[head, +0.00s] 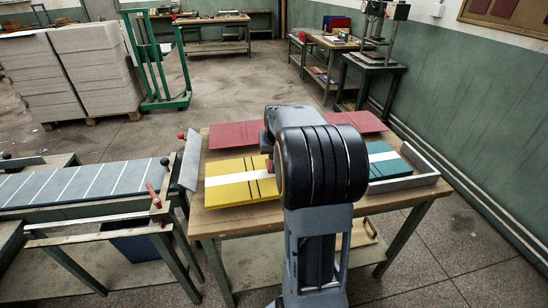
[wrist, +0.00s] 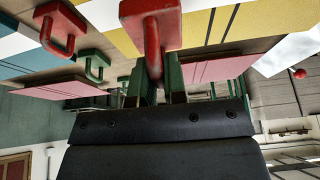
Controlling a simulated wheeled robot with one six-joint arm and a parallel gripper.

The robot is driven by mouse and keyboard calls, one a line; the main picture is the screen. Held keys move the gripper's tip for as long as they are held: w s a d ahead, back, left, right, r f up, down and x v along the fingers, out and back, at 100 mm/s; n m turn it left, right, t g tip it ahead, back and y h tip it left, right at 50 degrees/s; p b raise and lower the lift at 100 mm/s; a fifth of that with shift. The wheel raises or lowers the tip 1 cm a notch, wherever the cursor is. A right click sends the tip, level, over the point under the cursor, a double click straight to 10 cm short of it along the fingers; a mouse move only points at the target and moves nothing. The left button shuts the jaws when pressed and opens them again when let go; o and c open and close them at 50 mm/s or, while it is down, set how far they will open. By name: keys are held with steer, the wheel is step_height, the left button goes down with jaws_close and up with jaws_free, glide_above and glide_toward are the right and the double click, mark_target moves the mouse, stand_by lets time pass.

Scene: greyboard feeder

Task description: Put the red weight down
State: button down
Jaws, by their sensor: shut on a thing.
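My gripper (wrist: 155,84) is shut on the handle of a red weight (wrist: 150,14) in the wrist view, which looks upside down. The weight's block is beside the yellow board stack (wrist: 225,22); I cannot tell whether it touches anything below. In the head view, my arm hides the gripper and most of the weight, with a red sliver (head: 269,165) at the right end of the yellow boards (head: 237,188). Another red weight (wrist: 62,22) and a green weight (wrist: 97,63) stand to the left in the wrist view.
Teal boards (head: 388,165) lie on the right of the wooden table (head: 240,222), against a metal edge guide (head: 420,160). Red boards (head: 236,135) lie along the back. A feeder conveyor (head: 80,184) with a red-knobbed lever (head: 154,196) adjoins the table's left side.

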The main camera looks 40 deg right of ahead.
steer(key=shift+f, duration=0.8)
steer(key=shift+f, duration=0.15)
steer(key=c, duration=1.2)
jaws_free()
steer(key=shift+o, duration=0.2)
